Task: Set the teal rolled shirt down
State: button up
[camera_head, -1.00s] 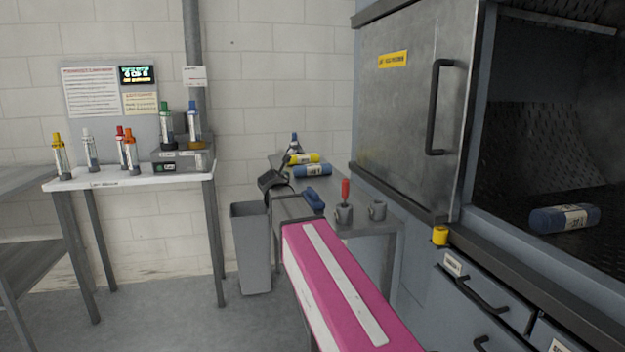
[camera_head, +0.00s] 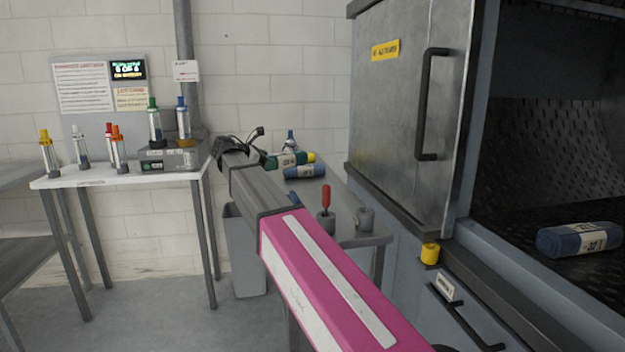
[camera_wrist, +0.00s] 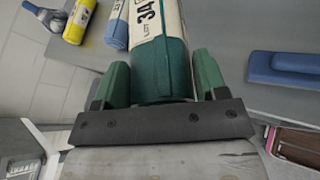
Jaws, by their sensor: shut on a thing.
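The teal rolled shirt (camera_wrist: 160,70), with a cream label reading "34", is held between the two green fingers of my gripper (camera_wrist: 160,85). In the head view the teal shirt (camera_head: 286,160) shows at the end of my arm, over the back of the grey side table (camera_head: 350,236). Whether it touches the tabletop cannot be told. A blue rolled shirt (camera_head: 304,171) and a yellow rolled shirt (camera_head: 311,157) lie beside it. In the wrist view the blue one (camera_wrist: 117,25) and yellow one (camera_wrist: 80,18) are at upper left. My gripper (camera_head: 266,160) is small in the head view.
A blue-topped object (camera_wrist: 290,68) lies on the table to the right in the wrist view. The metal cabinet (camera_head: 410,110) is at right, with another blue roll (camera_head: 580,240) inside.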

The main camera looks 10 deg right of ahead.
jog(key=shift+w+d, duration=0.1)
jog(key=shift+d, duration=0.2)
jog(key=w+d+f, duration=0.1)
jog(key=d+f, duration=0.1)
jog(key=d, duration=0.1)
jog(key=w+d+f, duration=0.1)
jog(key=d+f, duration=0.1)
jog(key=d, duration=0.2)
jog(key=w+d+f, duration=0.1)
jog(key=d+f, duration=0.1)
jog(key=d, duration=0.1)
jog(key=shift+d+f, duration=0.3)
jog(key=shift+f, duration=2.1)
jog(key=o, duration=1)
jog(key=v, duration=1.2)
jog(key=shift+w+a, duration=0.1)
jog(key=shift+w, duration=0.1)
